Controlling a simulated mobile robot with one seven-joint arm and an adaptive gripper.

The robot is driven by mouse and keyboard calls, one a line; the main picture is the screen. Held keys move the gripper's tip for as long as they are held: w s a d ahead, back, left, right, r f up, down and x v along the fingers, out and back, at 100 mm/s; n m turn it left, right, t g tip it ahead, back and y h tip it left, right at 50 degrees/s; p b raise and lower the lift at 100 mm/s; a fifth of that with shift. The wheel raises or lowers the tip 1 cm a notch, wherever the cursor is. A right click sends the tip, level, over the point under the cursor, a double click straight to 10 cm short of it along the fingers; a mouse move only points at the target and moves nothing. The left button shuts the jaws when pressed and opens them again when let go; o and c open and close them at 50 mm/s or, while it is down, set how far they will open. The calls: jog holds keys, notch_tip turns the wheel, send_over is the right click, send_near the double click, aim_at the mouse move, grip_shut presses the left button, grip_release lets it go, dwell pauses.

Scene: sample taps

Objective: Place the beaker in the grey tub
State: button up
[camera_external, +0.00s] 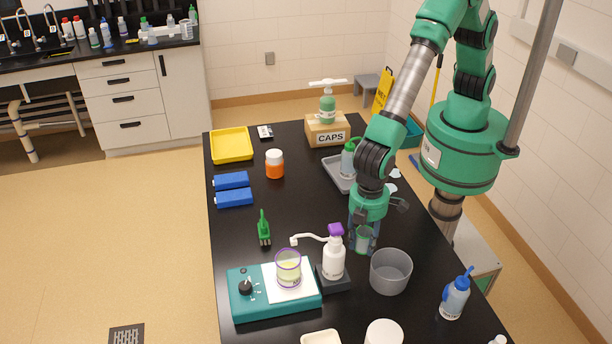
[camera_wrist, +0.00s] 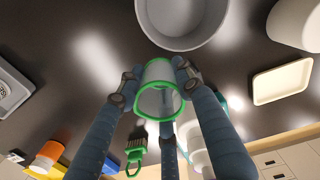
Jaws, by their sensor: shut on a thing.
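A clear beaker with a green rim (camera_external: 363,241) is held between the fingers of my gripper (camera_external: 364,232). In the wrist view the beaker (camera_wrist: 158,92) sits between the fingertips, its green-rimmed mouth toward the camera, and looks empty. My gripper is shut on its sides. The round grey tub (camera_external: 391,273) stands on the black table just in front and to the right of the beaker, apart from it. In the wrist view the tub (camera_wrist: 183,40) is at the top edge and its visible inside is empty. How high the beaker is above the table is hard to tell.
A white pump bottle with a purple cap (camera_external: 333,258) stands left of the beaker. Beyond it a purple-rimmed beaker (camera_external: 288,268) sits on a teal hotplate (camera_external: 247,303). A grey tray (camera_external: 338,174) lies behind my gripper. A blue-capped bottle (camera_external: 455,297) is right of the tub.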

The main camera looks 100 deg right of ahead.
jog(key=r+b, duration=0.1)
send_over(390, 273)
jog(key=w+a, duration=0.2)
jog(key=shift+s+a, duration=0.15)
jog(key=shift+s, duration=0.05)
jog(key=shift+f+b, duration=0.35)
jog(key=shift+f, duration=2.8)
jog(key=shift+f, duration=0.1)
jog(key=shift+f, duration=1.75)
jog(key=shift+f+b, duration=0.2)
jog(key=shift+b, duration=0.1)
jog(key=o, duration=0.5)
jog(key=shift+o, duration=0.2)
